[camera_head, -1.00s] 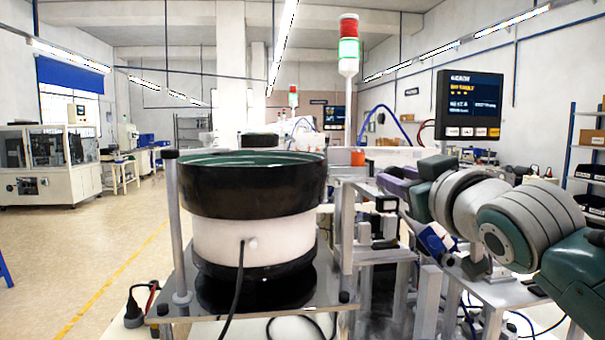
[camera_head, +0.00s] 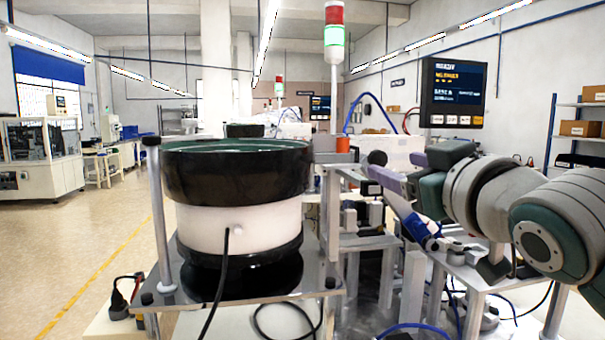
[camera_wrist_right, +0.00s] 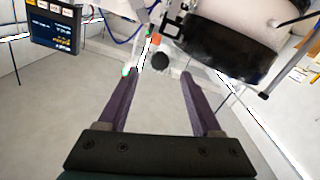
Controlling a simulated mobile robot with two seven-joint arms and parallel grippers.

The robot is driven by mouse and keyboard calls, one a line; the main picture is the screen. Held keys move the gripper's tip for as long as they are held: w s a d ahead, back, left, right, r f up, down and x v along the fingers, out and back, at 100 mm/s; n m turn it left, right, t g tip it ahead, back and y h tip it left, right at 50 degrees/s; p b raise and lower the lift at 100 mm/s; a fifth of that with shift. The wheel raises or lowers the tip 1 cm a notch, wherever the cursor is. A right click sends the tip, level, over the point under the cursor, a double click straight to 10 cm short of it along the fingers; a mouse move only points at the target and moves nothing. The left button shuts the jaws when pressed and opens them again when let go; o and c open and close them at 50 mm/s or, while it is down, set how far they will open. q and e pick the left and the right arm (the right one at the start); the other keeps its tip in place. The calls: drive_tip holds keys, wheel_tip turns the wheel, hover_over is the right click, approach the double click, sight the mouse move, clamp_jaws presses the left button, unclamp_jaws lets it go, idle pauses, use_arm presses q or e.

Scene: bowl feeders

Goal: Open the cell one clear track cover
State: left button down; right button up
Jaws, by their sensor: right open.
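The bowl feeder (camera_head: 238,172) has a black bowl with a green inside on a white drum; it stands left of my right arm in the head view. My right gripper (camera_head: 374,167) is just right of the bowl, by the track area, its purple fingers pointing left. In the right wrist view the gripper (camera_wrist_right: 158,75) is open, with nothing held between its fingers. A round black knob (camera_wrist_right: 160,61) shows just beyond the fingertips, apparently apart from them. The clear track cover cannot be made out with certainty against the pale parts. My left gripper is out of view.
A signal tower (camera_head: 334,45) rises behind the bowl. A monitor (camera_head: 453,92) stands behind my right arm and also shows in the wrist view (camera_wrist_right: 54,25). A metal post (camera_head: 158,215) stands left of the bowl. Open floor lies at left.

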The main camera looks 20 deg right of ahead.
drive_tip(key=v, duration=0.4)
drive_tip(key=shift+s+b, duration=0.35)
drive_tip(key=s+a+f+g+y, duration=0.1)
drive_tip(key=s+a+f+g, duration=0.3)
drive_tip(key=f, duration=0.4)
drive_tip(key=s+a+f+g+y, duration=0.2)
drive_tip(key=s+f+g, duration=0.25)
drive_tip(key=f, duration=0.45)
drive_tip(key=s+a+f+n+g+y, duration=0.1)
drive_tip(key=s+a+f+g, duration=0.15)
drive_tip(key=s, duration=0.35)
drive_tip(key=s+a+f+n+g, duration=0.1)
drive_tip(key=s+a+f+g, duration=0.1)
drive_tip(key=s+f, duration=0.3)
wheel_tip(320, 180, up, 35)
drive_tip(key=s+p, duration=0.2)
drive_tip(key=p, duration=3.2)
drive_tip(key=shift+s+a+g+y, duration=0.3)
drive_tip(key=shift+s+a+g, duration=0.05)
drive_tip(key=shift+g, duration=0.05)
